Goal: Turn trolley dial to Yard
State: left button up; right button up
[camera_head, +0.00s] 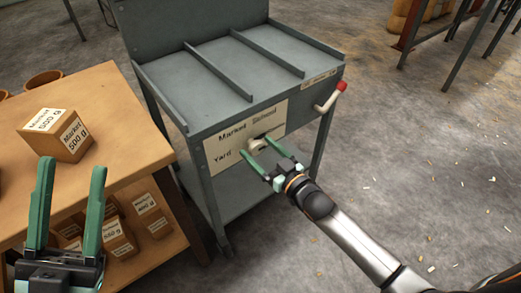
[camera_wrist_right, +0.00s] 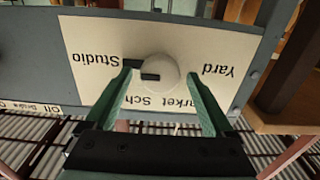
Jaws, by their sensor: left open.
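The trolley dial is a pale round knob (camera_head: 257,143) on a cream label panel (camera_head: 222,146) on the grey trolley's end. In the right wrist view, upside down, the knob (camera_wrist_right: 163,72) has a dark mark on its left side, towards "Studio". "Yard" (camera_wrist_right: 218,71) is printed on the right, and "Market Sch" partly shows below. My right gripper (camera_head: 256,146) has its green fingers on either side of the knob. In the wrist view its fingers (camera_wrist_right: 158,75) stand apart, with the knob between them. My left gripper (camera_head: 72,165) is open and empty beside the wooden table.
The grey trolley (camera_head: 237,69) has a ribbed top and a red-tipped handle (camera_head: 332,96) on its right. A wooden table (camera_head: 110,112) at left holds a "Market 500 g" box (camera_head: 55,133); more boxes sit on its lower shelf. The floor at right is open, with scattered chips.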

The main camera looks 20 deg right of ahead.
jog(key=c, duration=1.3)
